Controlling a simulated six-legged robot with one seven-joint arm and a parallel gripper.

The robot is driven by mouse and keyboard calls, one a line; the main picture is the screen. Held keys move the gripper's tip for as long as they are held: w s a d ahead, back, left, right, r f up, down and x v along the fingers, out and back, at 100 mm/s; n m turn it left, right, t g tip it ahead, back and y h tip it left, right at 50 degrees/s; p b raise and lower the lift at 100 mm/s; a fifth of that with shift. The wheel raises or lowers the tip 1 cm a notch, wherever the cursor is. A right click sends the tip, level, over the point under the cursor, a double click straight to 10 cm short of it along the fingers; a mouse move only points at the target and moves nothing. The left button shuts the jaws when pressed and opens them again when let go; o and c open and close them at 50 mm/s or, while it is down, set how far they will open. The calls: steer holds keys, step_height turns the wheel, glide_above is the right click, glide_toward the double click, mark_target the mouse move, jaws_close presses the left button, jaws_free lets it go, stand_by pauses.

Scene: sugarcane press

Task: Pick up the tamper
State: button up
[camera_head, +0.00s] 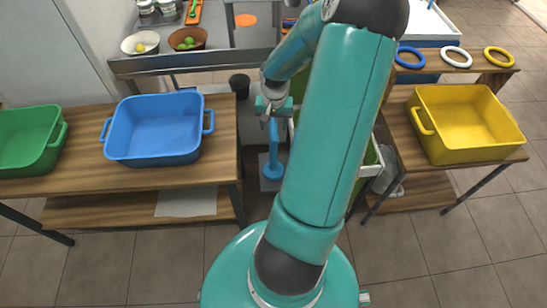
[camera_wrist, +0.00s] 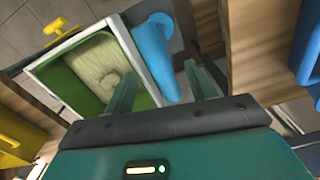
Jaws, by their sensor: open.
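The tamper appears to be the blue upright handle (camera_head: 273,152) on a grey square plate, standing low between the tables. In the wrist view the blue handle (camera_wrist: 152,45) rises toward the camera, its near end (camera_wrist: 172,92) showing between the fingers. My gripper (camera_head: 273,112) is above the handle in the head view. In the wrist view my gripper (camera_wrist: 160,68) is open, with one green finger on each side of the handle. Nothing is clearly held. I cannot tell whether either finger touches the handle.
A white-rimmed box (camera_wrist: 60,50) with green inside, holding a pale lumpy thing (camera_wrist: 95,65), is close on the left in the wrist view. Wooden tables with a blue bin (camera_head: 157,155), a green bin (camera_head: 55,158) and a yellow bin (camera_head: 440,153) flank the gap.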

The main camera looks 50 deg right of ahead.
steer(key=shift+a+f, duration=0.1)
steer(key=shift+f, duration=2.9)
steer(key=c, duration=1.2)
steer(key=shift+r, duration=0.1)
